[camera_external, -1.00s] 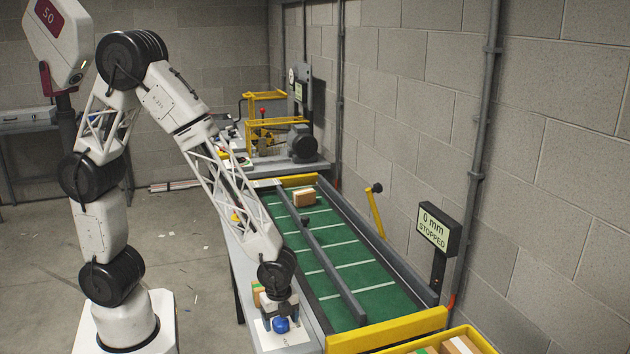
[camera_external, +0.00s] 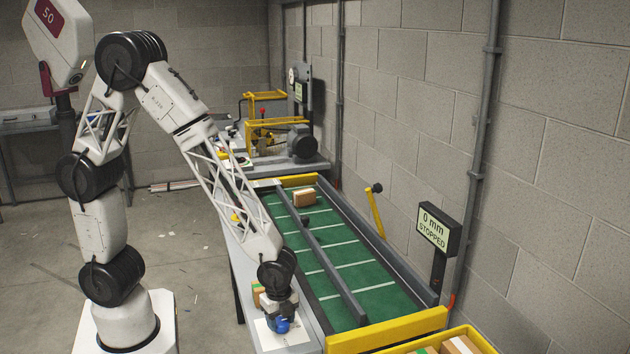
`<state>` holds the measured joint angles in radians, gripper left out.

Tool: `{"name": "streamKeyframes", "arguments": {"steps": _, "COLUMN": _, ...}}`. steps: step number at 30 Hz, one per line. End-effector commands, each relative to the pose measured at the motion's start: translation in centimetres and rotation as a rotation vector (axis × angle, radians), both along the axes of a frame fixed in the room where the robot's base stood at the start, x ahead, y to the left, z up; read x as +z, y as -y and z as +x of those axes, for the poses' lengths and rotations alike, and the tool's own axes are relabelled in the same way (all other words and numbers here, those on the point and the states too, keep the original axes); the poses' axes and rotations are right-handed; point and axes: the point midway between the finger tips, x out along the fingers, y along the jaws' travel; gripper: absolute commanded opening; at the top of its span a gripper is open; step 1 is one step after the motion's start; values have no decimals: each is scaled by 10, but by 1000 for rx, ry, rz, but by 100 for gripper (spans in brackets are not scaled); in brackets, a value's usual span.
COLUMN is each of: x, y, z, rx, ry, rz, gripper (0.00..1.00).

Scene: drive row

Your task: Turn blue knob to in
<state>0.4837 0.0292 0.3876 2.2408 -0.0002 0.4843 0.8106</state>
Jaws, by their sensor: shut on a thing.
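The blue knob (camera_external: 283,325) sits on a white plate (camera_external: 297,339) at the near left end of the conveyor's side table. My gripper (camera_external: 281,318) points down over it and is shut on the knob, its dark fingers covering part of it. The knob's pointer and most of the plate's markings are hidden or too small to read.
The green conveyor belt (camera_external: 365,275) has a dark centre rail and a cardboard box (camera_external: 304,197) toward its far end. A display (camera_external: 436,228) reads "0 mm STOPPED". A yellow crate (camera_external: 478,342) stands at the near right. A small box (camera_external: 257,294) lies just behind my gripper.

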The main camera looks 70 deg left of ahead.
Motion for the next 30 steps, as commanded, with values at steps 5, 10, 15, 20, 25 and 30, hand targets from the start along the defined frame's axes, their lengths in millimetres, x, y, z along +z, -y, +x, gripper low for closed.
{"name": "streamKeyframes", "arguments": {"steps": 5, "x": 0, "y": 0, "z": 0, "rx": 122, "ry": 1, "rz": -1, "gripper": 27}}
{"name": "streamKeyframes", "arguments": {"steps": 10, "x": 0, "y": 0, "z": 0, "rx": 273, "ry": 1, "rz": -1, "gripper": 27}}
{"name": "streamKeyframes", "arguments": {"steps": 15, "x": 1, "y": 1, "z": 0, "rx": 434, "ry": 2, "rz": -1, "gripper": 27}}
{"name": "streamKeyframes", "arguments": {"steps": 20, "x": 0, "y": 0, "z": 0, "rx": 587, "ry": 1, "rz": -1, "gripper": 27}}
{"name": "streamKeyframes", "arguments": {"steps": 25, "x": 0, "y": 1, "z": 0, "rx": 748, "ry": 1, "rz": 0, "gripper": 27}}
{"name": "streamKeyframes", "arguments": {"steps": 30, "x": 1, "y": 1, "z": 0, "rx": 909, "ry": 2, "rz": -1, "gripper": 27}}
